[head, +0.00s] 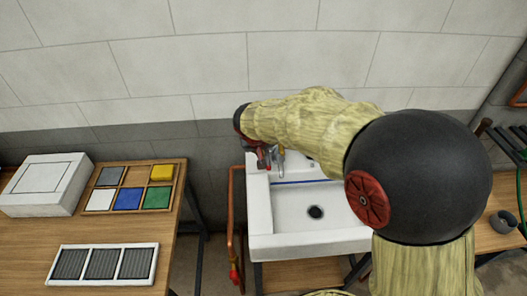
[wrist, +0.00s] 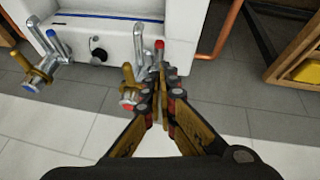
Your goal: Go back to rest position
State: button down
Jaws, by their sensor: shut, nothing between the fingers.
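My arm reaches over the white sink (head: 262,215) in the head view, its end at the sink's back left corner. Little of my gripper shows there. In the wrist view my gripper (wrist: 165,88) is shut and empty, its fingers pointing at the sink's fittings. A brass valve (wrist: 130,88) with a red part is just left of the fingertips. Whether the fingers touch either cannot be told.
A wooden bench at left holds a white box (head: 40,185), a tray (head: 181,172) of coloured tiles and a slotted white frame (head: 68,247). A copper pipe (head: 232,205) runs beside the sink.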

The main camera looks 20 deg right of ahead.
dwell(0.5)
jog(key=s+f+n+g, duration=0.1)
jog(key=s+n+g, duration=0.1)
jog(key=s, duration=0.7)
jog(key=s+d+r+t+y, duration=0.1)
jog(key=s+r, duration=0.6)
jog(key=s, duration=0.3)
jog(key=s+d+r+m+t+y, duration=0.1)
jog(key=s+r, duration=0.6)
jog(key=s, duration=0.3)
jog(key=shift+s+t+y, duration=0.3)
jog(key=shift+s, duration=0.1)
